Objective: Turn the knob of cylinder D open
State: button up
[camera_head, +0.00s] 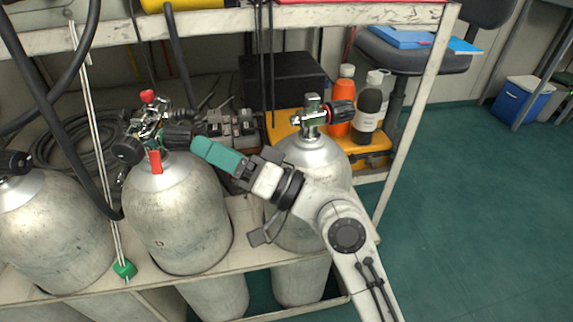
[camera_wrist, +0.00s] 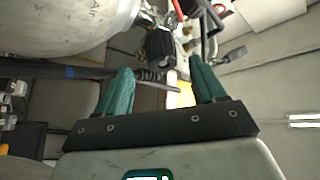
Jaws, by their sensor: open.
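Cylinder D (camera_head: 175,215) is the grey tank with a "D" on its side, standing upright in the rack at middle left. Its valve (camera_head: 148,125) carries a red tag and a hose fitting. A black ribbed knob (camera_head: 181,136) sticks out to the right of the valve. My gripper (camera_head: 203,148) has teal fingers and comes from the right, its tips close to the knob. In the wrist view the fingers (camera_wrist: 160,66) are apart, and the knob (camera_wrist: 160,45) lies just beyond the tips, roughly between them. I cannot tell whether they touch it.
Another cylinder (camera_head: 325,160) with a red-ringed knob stands to the right, partly behind my arm. A third cylinder (camera_head: 45,235) is at left. Black hoses (camera_head: 30,80) and a white cord hang at left. The shelf edge (camera_head: 250,42) runs above. Open floor (camera_head: 480,210) lies at right.

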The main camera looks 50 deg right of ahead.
jog(key=s+d+p, duration=0.4)
jog(key=s+p, duration=0.1)
jog(key=s, duration=0.6)
jog(key=shift+d+p, duration=0.3)
jog(key=shift+p, duration=0.05)
